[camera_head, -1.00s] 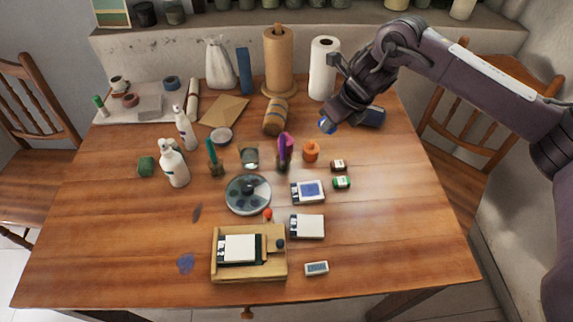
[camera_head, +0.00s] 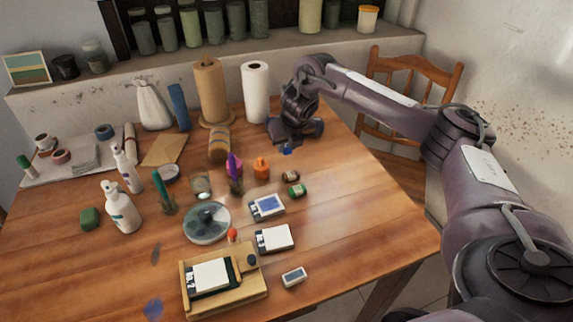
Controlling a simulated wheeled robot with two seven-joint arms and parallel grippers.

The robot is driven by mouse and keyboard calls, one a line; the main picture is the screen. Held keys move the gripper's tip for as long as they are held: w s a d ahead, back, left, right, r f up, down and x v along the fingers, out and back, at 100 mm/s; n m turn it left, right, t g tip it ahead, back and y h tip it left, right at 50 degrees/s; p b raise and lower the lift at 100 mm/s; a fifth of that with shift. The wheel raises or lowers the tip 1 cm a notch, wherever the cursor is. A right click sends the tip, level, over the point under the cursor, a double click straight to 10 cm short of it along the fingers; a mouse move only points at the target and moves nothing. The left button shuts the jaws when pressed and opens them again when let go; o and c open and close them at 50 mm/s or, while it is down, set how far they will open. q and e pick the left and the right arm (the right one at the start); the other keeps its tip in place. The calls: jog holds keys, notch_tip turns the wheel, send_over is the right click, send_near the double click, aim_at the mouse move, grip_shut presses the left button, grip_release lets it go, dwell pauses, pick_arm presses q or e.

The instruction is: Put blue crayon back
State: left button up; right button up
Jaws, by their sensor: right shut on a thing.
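My right gripper (camera_head: 287,143) reaches in from the right over the far right part of the wooden table, its jaws pointing down. It is shut on a small blue thing, which looks like the blue crayon (camera_head: 287,151); only its blue end shows below the jaws. It is close to the right of a small orange pot (camera_head: 261,168); whether it touches the table I cannot tell. My left gripper is not in view.
A kraft paper roll (camera_head: 210,92) and a white paper roll (camera_head: 255,92) stand behind. A glass cup (camera_head: 201,183), a round dish (camera_head: 207,235), small boxes and a wooden tray (camera_head: 225,307) fill the middle. The table's right side (camera_head: 370,215) is clear.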

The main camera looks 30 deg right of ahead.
aim_at(286, 167)
jog(key=shift+f, duration=0.95)
notch_tip(286, 167, down, 3)
jog(key=shift+f, duration=0.7)
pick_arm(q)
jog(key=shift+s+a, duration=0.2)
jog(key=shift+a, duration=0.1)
pick_arm(e)
jog(key=o, duration=0.9)
jog(key=shift+f, duration=0.1)
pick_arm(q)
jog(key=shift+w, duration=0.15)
